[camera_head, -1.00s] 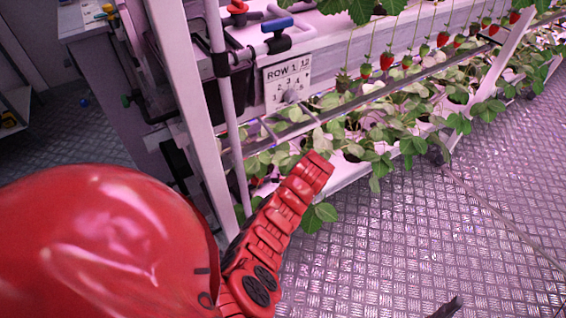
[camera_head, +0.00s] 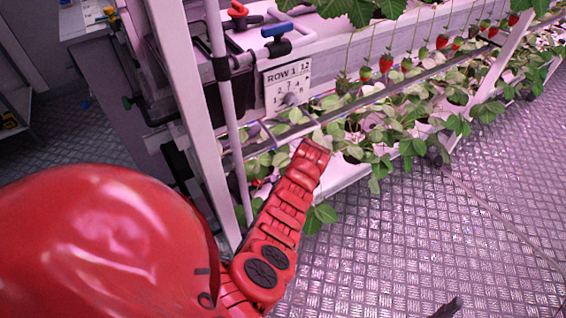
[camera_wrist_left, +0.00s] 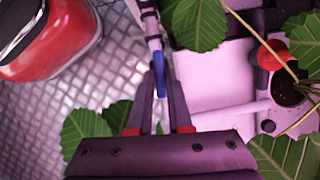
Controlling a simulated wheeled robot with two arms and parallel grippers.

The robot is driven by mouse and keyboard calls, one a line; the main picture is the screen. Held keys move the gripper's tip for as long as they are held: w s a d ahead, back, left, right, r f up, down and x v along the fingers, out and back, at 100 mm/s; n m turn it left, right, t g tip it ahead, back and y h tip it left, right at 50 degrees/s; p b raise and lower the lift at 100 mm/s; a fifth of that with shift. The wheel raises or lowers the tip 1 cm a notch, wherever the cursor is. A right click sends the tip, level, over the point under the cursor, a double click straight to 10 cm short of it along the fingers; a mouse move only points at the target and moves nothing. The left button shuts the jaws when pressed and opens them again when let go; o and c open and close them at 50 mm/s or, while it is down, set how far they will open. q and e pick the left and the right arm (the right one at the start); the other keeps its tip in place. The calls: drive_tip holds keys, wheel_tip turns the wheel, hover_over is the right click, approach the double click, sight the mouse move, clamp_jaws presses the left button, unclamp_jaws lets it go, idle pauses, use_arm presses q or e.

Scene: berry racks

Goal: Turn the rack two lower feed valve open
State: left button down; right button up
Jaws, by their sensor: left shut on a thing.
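In the left wrist view, a blue valve handle (camera_wrist_left: 159,78) sits between the two dark fingers of my left gripper (camera_wrist_left: 158,68), which is shut on it. A grey pipe runs up from there. I cannot read a label for this valve. In the head view my left gripper is hidden; my red arm reaches toward the rack's lower level. A blue-handled valve (camera_head: 277,31) and a red-handled valve (camera_head: 238,10) show on the upper pipes there. A dark tip (camera_head: 447,307) at the bottom edge may be my right gripper; its fingers cannot be made out.
A white post (camera_head: 183,100) and a pipe stand close beside my arm. A "ROW 1" sign (camera_head: 287,84) hangs on the rack. Strawberry plants (camera_head: 380,130) fill the rack. In the wrist view, leaves and a red round part (camera_wrist_left: 273,54) are near the gripper.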

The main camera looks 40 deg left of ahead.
use_arm(q)
drive_tip(key=c, duration=0.8)
unclamp_jaws()
drive_tip(key=shift+c, duration=0.2)
drive_tip(key=shift+r, duration=0.1)
